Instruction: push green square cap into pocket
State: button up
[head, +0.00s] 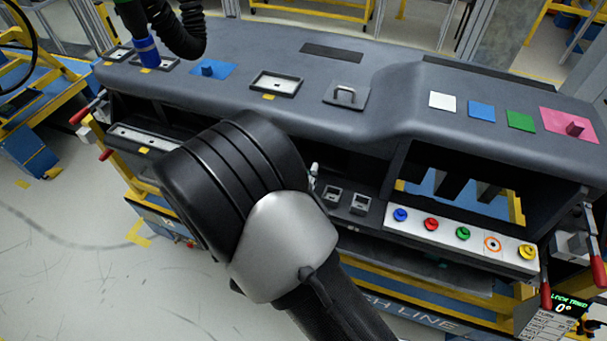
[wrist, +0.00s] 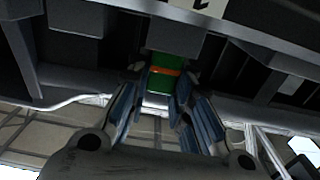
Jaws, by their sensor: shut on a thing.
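In the wrist view, a green block with an orange band, which looks like the green square cap (wrist: 163,80), sits between the fingers of my gripper (wrist: 160,95). The blue-padded fingers are shut on it from both sides. Its far end meets or lies just under a dark grey block (wrist: 175,38) of the module. I cannot tell whether it is inside a pocket, as the opening is hidden. In the head view my arm covers the gripper and cap. Two small grey square sockets (head: 333,194) (head: 360,204) show just right of my arm.
The grey dashboard (head: 240,110) spans the head view, with a green square patch (head: 520,121) on top and a row of coloured buttons on a white panel (head: 475,245). Dark ribs and ledges of the module crowd the gripper in the wrist view. Open floor (head: 60,260) lies left.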

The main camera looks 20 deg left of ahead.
jog(key=shift+f+b, duration=0.6)
jog(key=shift+f, duration=0.1)
jog(key=o, duration=0.9)
jog(key=shift+c, duration=0.2)
jog(key=s, duration=1.2)
jog(key=shift+a, duration=0.45)
